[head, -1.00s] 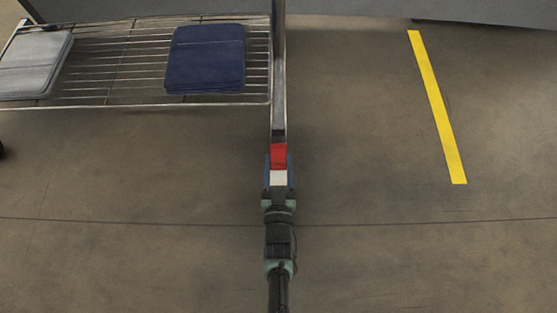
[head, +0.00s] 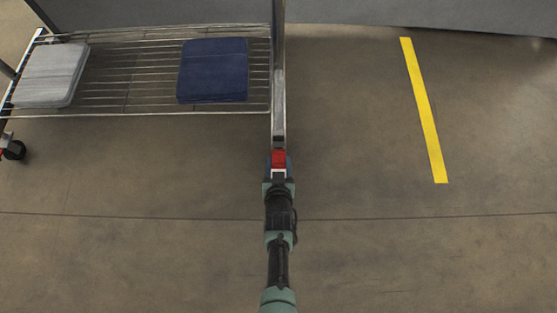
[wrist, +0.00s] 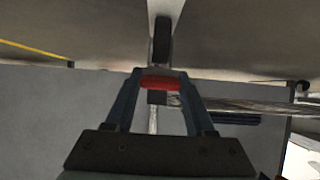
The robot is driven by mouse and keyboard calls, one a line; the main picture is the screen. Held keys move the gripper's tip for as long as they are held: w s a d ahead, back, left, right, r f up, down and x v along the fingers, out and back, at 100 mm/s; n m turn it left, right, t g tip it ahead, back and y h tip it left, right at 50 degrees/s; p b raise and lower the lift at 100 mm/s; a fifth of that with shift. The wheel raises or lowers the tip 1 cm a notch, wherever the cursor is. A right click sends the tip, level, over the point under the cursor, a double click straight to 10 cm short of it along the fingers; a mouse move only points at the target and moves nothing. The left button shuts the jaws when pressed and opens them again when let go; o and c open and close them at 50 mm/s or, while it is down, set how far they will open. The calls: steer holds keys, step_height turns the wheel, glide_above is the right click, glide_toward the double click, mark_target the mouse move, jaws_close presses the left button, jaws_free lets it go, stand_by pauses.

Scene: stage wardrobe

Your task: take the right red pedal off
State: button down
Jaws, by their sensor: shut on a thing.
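The red pedal (head: 279,158) is at the foot end of the rack's right upright, low near the floor in the head view. In the wrist view the red pedal (wrist: 160,83) lies across the gap between my two blue fingers. My gripper (head: 279,167) is shut on it, one finger at each side; it also shows in the wrist view (wrist: 160,76). A dark wheel or bracket (wrist: 162,40) stands just beyond the pedal. Whether the pedal is up or down is hard to tell.
A wire shelf rack (head: 130,113) extends left, carrying folded grey cloth (head: 48,75) and folded navy cloth (head: 213,70). A caster (head: 14,150) shows at its left end. A yellow floor stripe (head: 424,110) lies right. The floor right of the rack is clear.

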stand_by(0.3)
steer(key=shift+c, duration=1.2)
jaws_free()
steer(key=p+v, duration=0.9)
steer(key=v, duration=0.4)
steer(key=shift+w, duration=0.15)
